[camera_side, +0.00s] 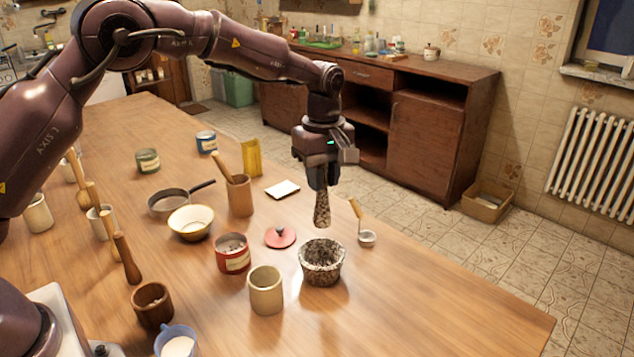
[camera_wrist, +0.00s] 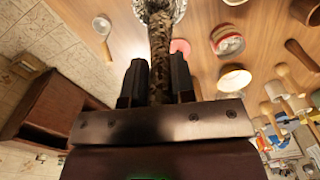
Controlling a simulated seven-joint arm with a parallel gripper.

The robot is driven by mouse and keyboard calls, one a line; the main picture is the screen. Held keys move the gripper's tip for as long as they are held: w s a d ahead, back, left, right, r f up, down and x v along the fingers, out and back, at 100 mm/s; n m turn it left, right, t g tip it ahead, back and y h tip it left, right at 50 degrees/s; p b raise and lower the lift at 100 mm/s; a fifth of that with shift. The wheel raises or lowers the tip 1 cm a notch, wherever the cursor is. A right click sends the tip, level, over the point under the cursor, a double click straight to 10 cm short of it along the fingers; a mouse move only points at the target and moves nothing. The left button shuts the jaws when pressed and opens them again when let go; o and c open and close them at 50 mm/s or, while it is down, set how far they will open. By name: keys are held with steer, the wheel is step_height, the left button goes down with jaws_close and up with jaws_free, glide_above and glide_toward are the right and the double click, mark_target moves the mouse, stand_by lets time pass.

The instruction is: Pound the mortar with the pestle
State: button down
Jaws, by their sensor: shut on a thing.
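My gripper (camera_side: 322,186) is shut on the pestle (camera_side: 322,211), a speckled dark stone piece that hangs upright, thick end down. The mortar (camera_side: 321,262), a speckled grey stone bowl, stands on the wooden table below. The pestle's lower end is above the mortar's rim, apart from it. In the wrist view, the pestle (camera_wrist: 160,50) runs out from between my fingers (camera_wrist: 158,85) toward the mortar (camera_wrist: 172,6), which is partly cut off at the top edge. The pestle's upper end is hidden by the gripper.
A beige cup (camera_side: 266,291), a red tin (camera_side: 233,254) and a red lid (camera_side: 280,237) stand left of the mortar. A ladle (camera_side: 366,238) lies close on its right. A cream bowl (camera_side: 190,223) and pan are farther left. The table's front right (camera_side: 440,310) is clear.

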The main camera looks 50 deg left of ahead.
mark_target(322, 227)
steer(key=shift+f, duration=2.75)
steer(key=shift+f, duration=0.25)
steer(key=shift+f, duration=1.3)
steer(key=shift+f, duration=0.1)
steer(key=shift+f, duration=1.35)
